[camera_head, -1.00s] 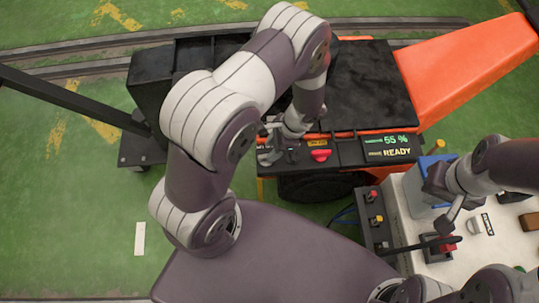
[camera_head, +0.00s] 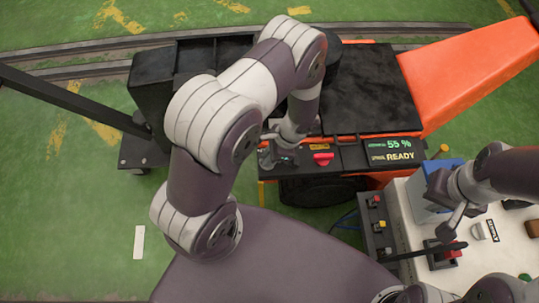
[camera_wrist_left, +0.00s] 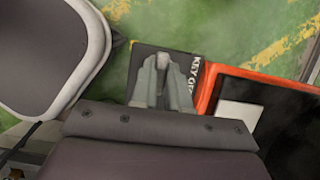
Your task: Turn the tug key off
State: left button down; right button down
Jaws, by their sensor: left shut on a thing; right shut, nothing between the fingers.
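The orange and black tug (camera_head: 360,85) stands across the middle of the head view. Its side panel carries a red control (camera_head: 323,159) and a display (camera_head: 392,150) reading 55 % and READY. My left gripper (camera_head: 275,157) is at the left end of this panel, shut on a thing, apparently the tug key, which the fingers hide. In the left wrist view the gripper (camera_wrist_left: 163,72) is over a black plate (camera_wrist_left: 148,50) with partly covered lettering starting "KEY O". My right gripper (camera_head: 452,222) is shut and empty, above the pale console at the right.
The pale console (camera_head: 405,215) at the lower right has a black button box (camera_head: 377,225), a red-handled lever (camera_head: 452,250) and a blue box (camera_head: 448,172). A dark bar (camera_head: 75,100) crosses the left side. Green floor (camera_head: 70,220) is open at the left.

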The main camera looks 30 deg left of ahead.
pick_arm(q)
jog(key=n+p, duration=0.2)
jog(key=n, duration=0.1)
jog(key=shift+r+g+h, duration=0.15)
jog(key=shift+g+h, duration=0.25)
jog(key=n+h+p, duration=0.1)
jog(key=n, duration=0.1)
jog(key=n+g+p, duration=0.1)
jog(key=n, duration=0.2)
jog(key=shift+w+a+n+h+p, duration=0.2)
jog(key=shift+n+h+p, duration=0.1)
jog(key=shift+h+p, duration=0.1)
jog(key=n+h+p, duration=0.1)
jog(key=n, duration=0.3)
jog(key=shift+a+h+p, duration=0.1)
jog(key=shift+h+p, duration=0.2)
jog(key=shift+h, duration=0.1)
jog(key=shift+a+n+t+h+p, duration=0.1)
jog(key=shift+n+t+h+p, duration=0.4)
jog(key=shift+n, duration=2)
jog(key=shift+h, duration=0.4)
jog(key=c, duration=1.1)
grip_release()
jog(key=shift+s, duration=0.1)
